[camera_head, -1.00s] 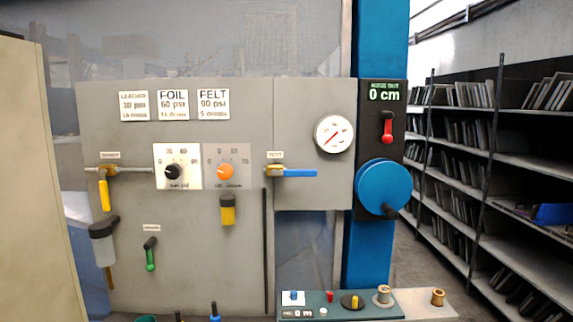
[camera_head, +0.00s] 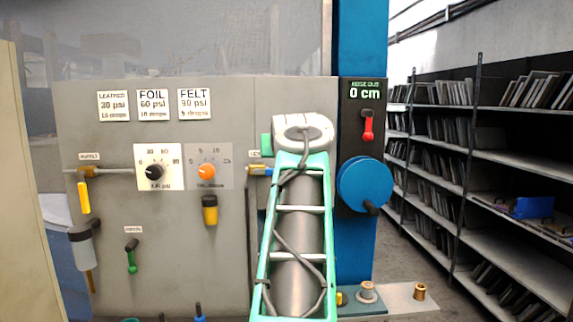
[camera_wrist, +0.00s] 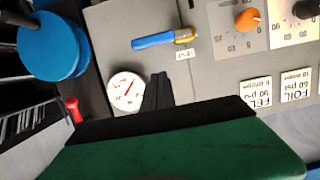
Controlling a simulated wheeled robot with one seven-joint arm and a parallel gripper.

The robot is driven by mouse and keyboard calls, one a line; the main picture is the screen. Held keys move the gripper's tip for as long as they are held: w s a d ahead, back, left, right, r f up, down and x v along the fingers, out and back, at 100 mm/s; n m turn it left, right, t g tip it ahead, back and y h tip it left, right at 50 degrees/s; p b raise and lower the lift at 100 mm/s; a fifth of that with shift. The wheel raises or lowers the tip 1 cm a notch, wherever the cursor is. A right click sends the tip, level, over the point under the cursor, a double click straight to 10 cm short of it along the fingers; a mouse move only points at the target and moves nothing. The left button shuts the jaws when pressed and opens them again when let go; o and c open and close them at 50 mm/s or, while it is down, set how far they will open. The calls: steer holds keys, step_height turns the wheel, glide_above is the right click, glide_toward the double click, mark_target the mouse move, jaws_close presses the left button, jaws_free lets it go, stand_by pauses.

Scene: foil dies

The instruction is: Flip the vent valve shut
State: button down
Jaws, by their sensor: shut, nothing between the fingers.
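The vent valve has a brass body (camera_head: 256,170) and a blue lever, under a small "VENT" label on the grey panel. In the head view the fingers are hidden behind my arm.
The round gauge (camera_wrist: 125,90) is close beside my fingers. The big blue wheel (camera_head: 364,185) and the red lever (camera_head: 367,126) are right of my arm. The black and orange knobs (camera_head: 207,171) are left of the valve. Shelves (camera_head: 500,180) stand at the right.

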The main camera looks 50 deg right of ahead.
steer(key=shift+s+d+r+h, duration=0.3)
steer(key=shift+s+d+r, duration=0.15)
steer(key=shift+r, duration=0.2)
steer(key=shift+w+d, duration=0.1)
steer(key=w+d+f+p, duration=0.3)
steer(key=w+d+f, duration=0.3)
steer(key=d, duration=0.1)
steer(key=shift+w+f+p, duration=0.15)
steer(key=shift+f+p, duration=0.1)
steer(key=shift+p, duration=0.05)
